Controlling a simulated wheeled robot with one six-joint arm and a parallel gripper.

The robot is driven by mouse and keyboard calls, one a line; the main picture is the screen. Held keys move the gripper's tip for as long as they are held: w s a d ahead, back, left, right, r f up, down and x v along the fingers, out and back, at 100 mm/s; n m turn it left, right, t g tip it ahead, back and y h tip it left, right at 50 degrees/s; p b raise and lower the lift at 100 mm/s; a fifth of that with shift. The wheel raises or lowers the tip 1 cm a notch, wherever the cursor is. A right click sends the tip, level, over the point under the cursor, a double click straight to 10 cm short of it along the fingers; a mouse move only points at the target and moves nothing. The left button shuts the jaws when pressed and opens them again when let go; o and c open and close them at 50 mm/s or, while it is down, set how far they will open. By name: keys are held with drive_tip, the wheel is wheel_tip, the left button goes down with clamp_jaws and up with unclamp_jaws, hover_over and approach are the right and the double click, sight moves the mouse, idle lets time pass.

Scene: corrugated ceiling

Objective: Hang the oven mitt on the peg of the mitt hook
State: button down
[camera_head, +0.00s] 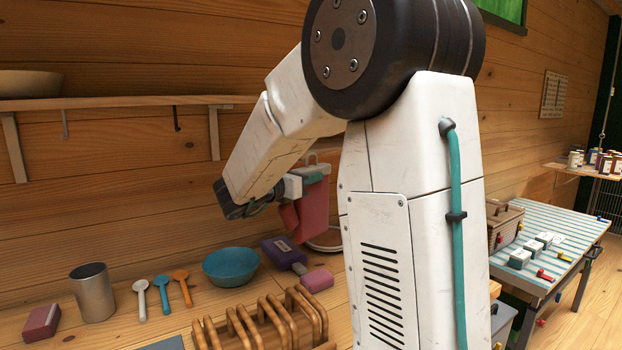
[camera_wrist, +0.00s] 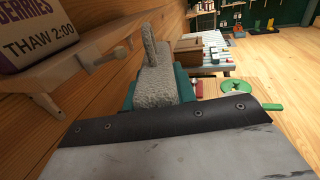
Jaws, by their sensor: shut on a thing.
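The red oven mitt (camera_head: 314,208) hangs in the air in the head view, beyond my forearm and left of my upright arm link. My gripper (camera_head: 299,184) is shut on it near its top, where a small pale loop shows. A pale wooden peg (camera_wrist: 106,58) sticks out from a wooden board at the left of the wrist view, apart from my gripper. In the head view I cannot make out this peg.
A shelf (camera_head: 120,102) runs along the wooden wall, with a bowl (camera_head: 28,84) on it and hooks below. A blue bowl (camera_head: 231,267), metal cup (camera_head: 93,292), several spoons and a wooden rack (camera_head: 262,325) stand on the counter. A box (camera_wrist: 35,30) sits above the peg.

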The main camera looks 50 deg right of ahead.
drive_tip(key=w+d+f, duration=0.1)
drive_tip(key=w, duration=0.5)
drive_tip(key=shift+d+f, duration=0.15)
drive_tip(key=shift+d, duration=0.2)
idle(0.3)
drive_tip(key=shift+w, duration=0.1)
idle(0.5)
drive_tip(key=c, duration=1.1)
unclamp_jaws()
drive_tip(key=shift+o, duration=0.2)
